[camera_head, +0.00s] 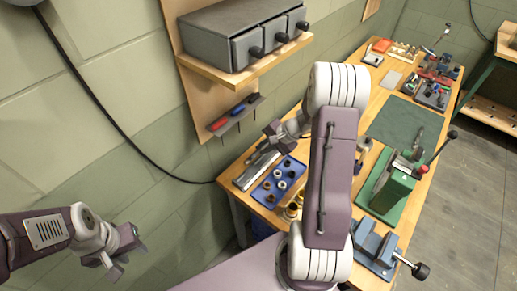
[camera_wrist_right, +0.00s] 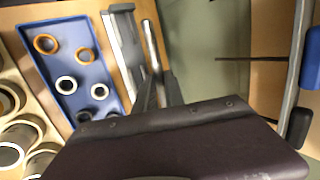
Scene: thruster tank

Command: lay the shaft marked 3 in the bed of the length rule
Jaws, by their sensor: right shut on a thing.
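The length rule (camera_head: 258,167) is a long grey metal piece at the table's wall-side edge. It also shows in the right wrist view (camera_wrist_right: 124,45). My right gripper (camera_wrist_right: 160,88) is shut on a bright metal shaft (camera_wrist_right: 150,42), which points away from the fingers. In the right wrist view the shaft appears just right of the rule and roughly parallel to it. I cannot tell its height, and no mark on it is readable. In the head view my right gripper (camera_head: 275,136) is near the rule. My left gripper (camera_head: 127,259) is open and empty, off the table at the lower left.
A blue tray (camera_wrist_right: 68,28) with several rings lies beside the rule. Several larger rings (camera_wrist_right: 15,140) stand beyond it. A green press (camera_head: 392,185) and a blue vise (camera_head: 375,247) occupy the table's near side. A tool rack (camera_head: 237,117) and drawers (camera_head: 240,35) hang on the wall.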

